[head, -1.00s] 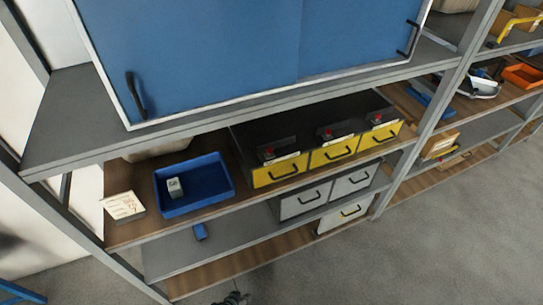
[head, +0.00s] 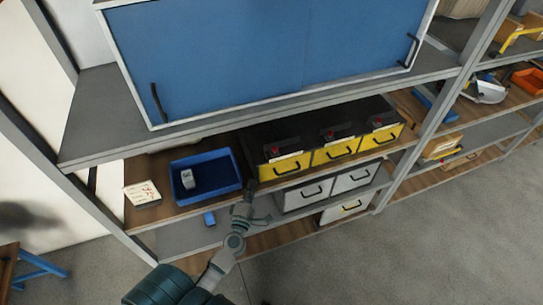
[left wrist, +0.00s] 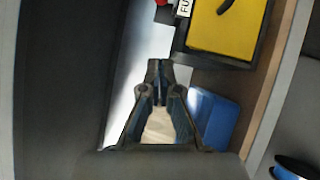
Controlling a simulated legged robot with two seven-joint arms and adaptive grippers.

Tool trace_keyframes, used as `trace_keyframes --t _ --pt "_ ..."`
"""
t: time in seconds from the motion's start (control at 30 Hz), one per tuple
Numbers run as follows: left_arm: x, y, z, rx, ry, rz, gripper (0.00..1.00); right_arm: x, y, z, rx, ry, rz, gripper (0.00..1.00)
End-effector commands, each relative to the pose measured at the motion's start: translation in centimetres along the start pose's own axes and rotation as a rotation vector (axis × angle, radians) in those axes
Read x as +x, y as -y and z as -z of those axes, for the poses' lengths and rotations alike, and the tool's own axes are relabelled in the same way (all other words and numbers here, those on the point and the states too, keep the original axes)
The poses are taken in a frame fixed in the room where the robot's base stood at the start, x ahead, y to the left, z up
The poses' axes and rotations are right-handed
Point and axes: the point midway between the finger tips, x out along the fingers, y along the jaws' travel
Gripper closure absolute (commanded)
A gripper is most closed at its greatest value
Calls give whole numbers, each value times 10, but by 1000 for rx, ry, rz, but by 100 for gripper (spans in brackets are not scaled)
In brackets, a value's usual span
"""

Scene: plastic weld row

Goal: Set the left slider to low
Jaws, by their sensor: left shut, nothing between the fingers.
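Three black units with yellow drawer fronts stand in a row on the wooden shelf, each with a small red knob on top. The left unit's red knob (head: 275,150) is the left slider; its setting is too small to read. My left gripper (head: 251,187) is shut and empty, in front of the shelf, just left of and below the left yellow drawer (head: 284,167). In the left wrist view the shut fingertips (left wrist: 158,68) are apart from the yellow front (left wrist: 226,30). A bit of red (left wrist: 161,2) and a partly cut-off label (left wrist: 183,7) show at the top edge. My right gripper is out of view.
A blue tray (head: 207,191) holding a small grey box (head: 187,179) sits left of the units. A paper card (head: 142,194) lies further left. A blue sliding-door cabinet (head: 230,55) is above; grey drawers (head: 304,195) are below. The floor at right is clear.

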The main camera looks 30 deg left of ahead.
Motion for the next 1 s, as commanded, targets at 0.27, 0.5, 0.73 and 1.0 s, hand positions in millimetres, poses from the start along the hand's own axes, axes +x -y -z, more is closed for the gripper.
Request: trace_keyframes --t 0.27,0.5,0.73,1.0 --pt "7 0 -1 2 2 0 100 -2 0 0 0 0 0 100" --pt "48 -2 -1 3 3 -2 100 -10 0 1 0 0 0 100" --pt "97 -1 -1 3 3 -1 100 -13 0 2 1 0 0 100" --pt "124 1 -24 2 3 1 100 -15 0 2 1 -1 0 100"
